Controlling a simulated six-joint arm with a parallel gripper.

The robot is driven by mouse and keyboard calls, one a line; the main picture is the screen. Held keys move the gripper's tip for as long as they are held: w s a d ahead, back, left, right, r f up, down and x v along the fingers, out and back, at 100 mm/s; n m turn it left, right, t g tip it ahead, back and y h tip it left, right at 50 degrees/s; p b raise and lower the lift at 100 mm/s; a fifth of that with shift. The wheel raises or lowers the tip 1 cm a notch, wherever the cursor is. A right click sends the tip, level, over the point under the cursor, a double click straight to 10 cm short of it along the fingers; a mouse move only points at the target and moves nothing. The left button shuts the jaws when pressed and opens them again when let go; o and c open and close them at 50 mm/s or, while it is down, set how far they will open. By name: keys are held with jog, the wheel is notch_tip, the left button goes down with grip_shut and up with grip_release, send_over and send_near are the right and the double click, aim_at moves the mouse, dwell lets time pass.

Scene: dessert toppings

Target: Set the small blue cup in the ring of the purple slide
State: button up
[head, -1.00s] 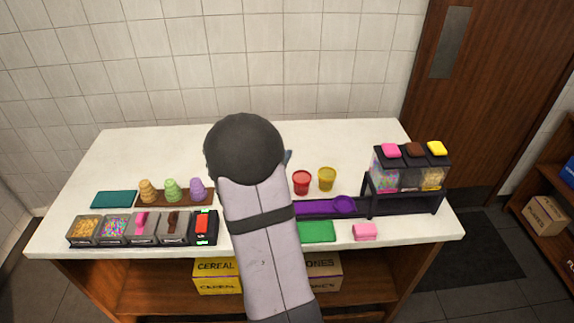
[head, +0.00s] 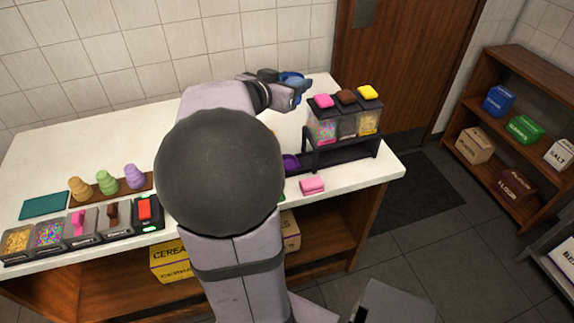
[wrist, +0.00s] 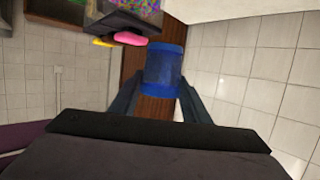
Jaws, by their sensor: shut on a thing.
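My gripper (head: 302,88) is shut on the small blue cup (head: 291,77) and holds it up over the back of the counter, left of and behind the topping dispenser. In the wrist view the blue cup (wrist: 165,68) sits between the two fingers (wrist: 160,98). The purple slide (head: 290,162) shows only at its ring end, left of the dispenser stand and well nearer the front than the cup. The rest of the slide is hidden behind my arm.
The topping dispenser (head: 341,123) with pink, brown and yellow lids stands on a dark stand at the right. A pink block (head: 312,185) lies near the front edge. Topping bins (head: 81,227) and cone stacks (head: 107,182) stand at the left. My arm hides the counter's middle.

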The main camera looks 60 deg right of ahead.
jog(key=f, duration=0.1)
jog(key=a+f, duration=0.1)
jog(key=f, duration=0.1)
jog(key=shift+w+f+n+t, duration=0.2)
jog(key=shift+n+t, duration=0.1)
jog(key=shift+w+a+f+t, duration=0.15)
jog(key=shift+f+t, duration=0.1)
jog(key=shift+t, duration=0.15)
notch_tip(320, 180, down, 18)
jog(key=b, duration=0.3)
jog(key=shift+b, duration=0.35)
jog(key=shift+f, duration=0.15)
jog(key=o, duration=1)
